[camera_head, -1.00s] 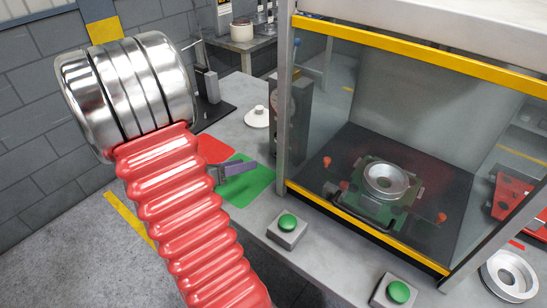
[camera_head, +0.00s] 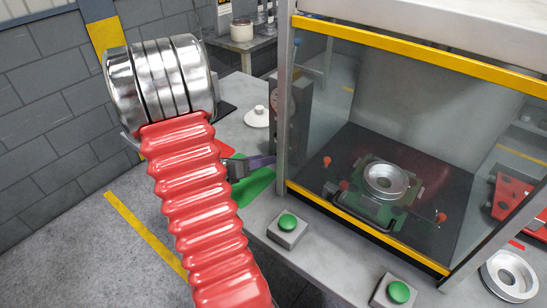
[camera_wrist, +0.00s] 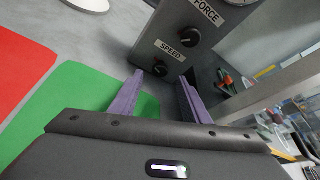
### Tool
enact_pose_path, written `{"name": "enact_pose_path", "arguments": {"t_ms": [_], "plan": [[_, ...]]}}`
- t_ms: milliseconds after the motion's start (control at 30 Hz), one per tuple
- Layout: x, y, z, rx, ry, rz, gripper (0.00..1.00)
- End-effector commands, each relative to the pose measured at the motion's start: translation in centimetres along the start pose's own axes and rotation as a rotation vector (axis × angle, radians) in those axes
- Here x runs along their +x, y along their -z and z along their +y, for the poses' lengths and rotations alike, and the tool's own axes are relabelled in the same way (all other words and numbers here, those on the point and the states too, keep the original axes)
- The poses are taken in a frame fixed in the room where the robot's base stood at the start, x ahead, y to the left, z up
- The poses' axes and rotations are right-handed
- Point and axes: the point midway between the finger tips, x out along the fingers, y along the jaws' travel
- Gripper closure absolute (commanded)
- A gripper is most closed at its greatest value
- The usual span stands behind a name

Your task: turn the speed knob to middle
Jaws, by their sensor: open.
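The speed knob (camera_wrist: 160,68) is a small dark knob under the SPEED label on the grey control panel (camera_wrist: 208,65). In the wrist view it shows between the tips of my gripper (camera_wrist: 160,77), whose purple fingers are open and empty. The fingertips appear short of the knob, though the exact gap is hard to judge. The knob's pointer direction is too small to tell. In the head view, my gripper (camera_head: 262,161) is left of and below the control panel (camera_head: 297,115), and the speed knob cannot be made out.
A force knob (camera_wrist: 188,37) with a white pointer mark sits above the speed knob. A glazed press cabinet (camera_head: 286,100) stands right of the panel. Green buttons (camera_head: 288,222) (camera_head: 398,292) sit on the bench front. Green (camera_wrist: 75,100) and red (camera_wrist: 18,65) mats lie left of my gripper.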

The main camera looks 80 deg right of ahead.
Motion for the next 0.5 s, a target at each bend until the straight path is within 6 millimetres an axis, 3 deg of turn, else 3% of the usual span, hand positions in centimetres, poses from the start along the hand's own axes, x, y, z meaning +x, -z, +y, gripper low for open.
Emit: {"name": "enact_pose_path", "arguments": {"t_ms": [300, 500], "plan": [[4.3, 0.1, -0.1, 0.0, 0.003, 0.001, 0.57], [5.6, 0.0, 0.0, 0.0, 0.0, 0.001, 0.57]]}}
